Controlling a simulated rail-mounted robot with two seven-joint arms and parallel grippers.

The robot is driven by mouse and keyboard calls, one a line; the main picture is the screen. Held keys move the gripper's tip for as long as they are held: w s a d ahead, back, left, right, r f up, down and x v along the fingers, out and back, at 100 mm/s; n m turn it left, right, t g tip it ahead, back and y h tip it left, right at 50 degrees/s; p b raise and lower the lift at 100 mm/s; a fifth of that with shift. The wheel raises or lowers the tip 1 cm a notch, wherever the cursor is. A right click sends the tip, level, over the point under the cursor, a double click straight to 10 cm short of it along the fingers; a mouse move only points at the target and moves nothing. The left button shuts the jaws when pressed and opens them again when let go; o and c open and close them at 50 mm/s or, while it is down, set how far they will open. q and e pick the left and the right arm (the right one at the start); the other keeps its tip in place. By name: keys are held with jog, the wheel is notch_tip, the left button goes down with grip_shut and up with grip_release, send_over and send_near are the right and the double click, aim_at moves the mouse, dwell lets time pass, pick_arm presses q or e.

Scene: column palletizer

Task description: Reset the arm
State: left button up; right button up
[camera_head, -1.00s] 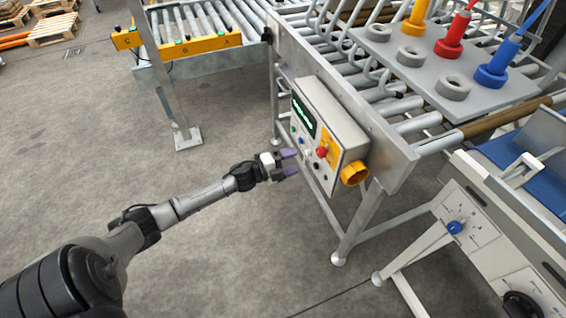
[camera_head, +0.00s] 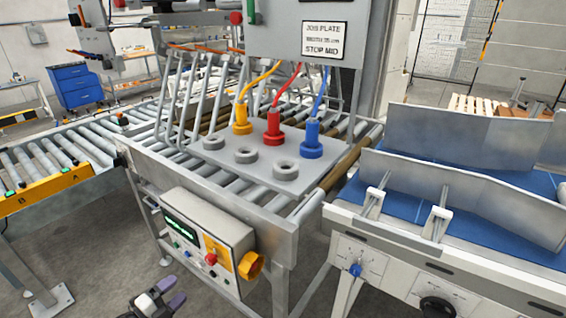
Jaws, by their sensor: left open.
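My left gripper (camera_head: 172,296) shows at the bottom of the head view, with its purple-tipped fingers apart and nothing between them. It is below and left of the control box (camera_head: 205,240) on the conveyor's side, apart from it in the picture. The rest of my left arm is out of view below. My right gripper is not in view.
Yellow (camera_head: 242,118), red (camera_head: 274,128) and blue (camera_head: 312,138) plugs with cables stand on a grey plate (camera_head: 283,185) over the roller conveyor. A blue-belted machine (camera_head: 400,205) stands at the right. A sign (camera_head: 324,40) hangs above. Bare floor shows at the bottom left.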

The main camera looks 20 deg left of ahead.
pick_arm(q)
jog(key=a+f+n+g+y, duration=0.2)
jog(key=a+f+n+y, duration=0.1)
jog(key=a+n+y, duration=0.4)
jog(key=s+d+r+n+g, duration=0.2)
jog(key=s+d+n+g, duration=0.75)
jog(key=s+d, duration=1.5)
jog(key=s+d+f+g+h, duration=0.2)
jog(key=s+d+f, duration=0.2)
jog(key=s+d, duration=0.1)
notch_tip(320, 180, up, 37)
jog(key=p, duration=3.7)
jog(key=shift+s+f+n, duration=0.15)
jog(key=shift+n, duration=0.2)
